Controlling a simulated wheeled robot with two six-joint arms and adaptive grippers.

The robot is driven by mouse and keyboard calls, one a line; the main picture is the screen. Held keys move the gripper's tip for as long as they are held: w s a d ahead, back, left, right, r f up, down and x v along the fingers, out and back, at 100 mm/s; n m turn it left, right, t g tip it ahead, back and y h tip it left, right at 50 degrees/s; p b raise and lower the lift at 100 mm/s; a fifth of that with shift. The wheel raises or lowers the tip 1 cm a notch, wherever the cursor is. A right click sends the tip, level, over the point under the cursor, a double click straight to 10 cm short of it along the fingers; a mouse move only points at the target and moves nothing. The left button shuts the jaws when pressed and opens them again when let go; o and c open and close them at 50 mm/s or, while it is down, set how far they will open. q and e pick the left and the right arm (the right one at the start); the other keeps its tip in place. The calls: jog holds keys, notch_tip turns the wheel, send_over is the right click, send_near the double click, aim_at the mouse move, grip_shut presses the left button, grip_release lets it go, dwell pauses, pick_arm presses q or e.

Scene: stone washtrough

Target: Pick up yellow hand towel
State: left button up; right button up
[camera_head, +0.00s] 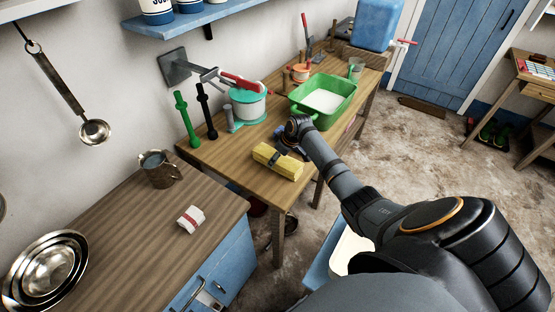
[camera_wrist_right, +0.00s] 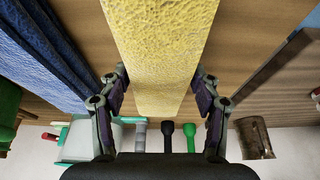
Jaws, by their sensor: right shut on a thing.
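The yellow hand towel (camera_head: 284,166) is a folded, oblong bundle at the near part of the wooden table (camera_head: 225,160) in the head view. My right gripper (camera_head: 278,154) reaches over it from the right and is shut on it. In the right wrist view the towel (camera_wrist_right: 160,60) fills the space between the two fingers of the gripper (camera_wrist_right: 160,92), one on each side. I cannot tell whether the towel touches the tabletop. My left gripper is not in view.
A blue folded cloth (camera_wrist_right: 42,50) lies beside the towel. A green basin (camera_head: 325,98), a teal-and-white pot (camera_head: 247,104) and green and black upright tools stand behind.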

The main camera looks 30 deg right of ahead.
jog(key=shift+r, duration=0.35)
jog(key=s+d+r+b, duration=0.2)
jog(key=d+r+b, duration=0.3)
jog(key=d+r, duration=0.7)
jog(key=shift+s+d, duration=0.4)
jog(key=shift+d, duration=0.5)
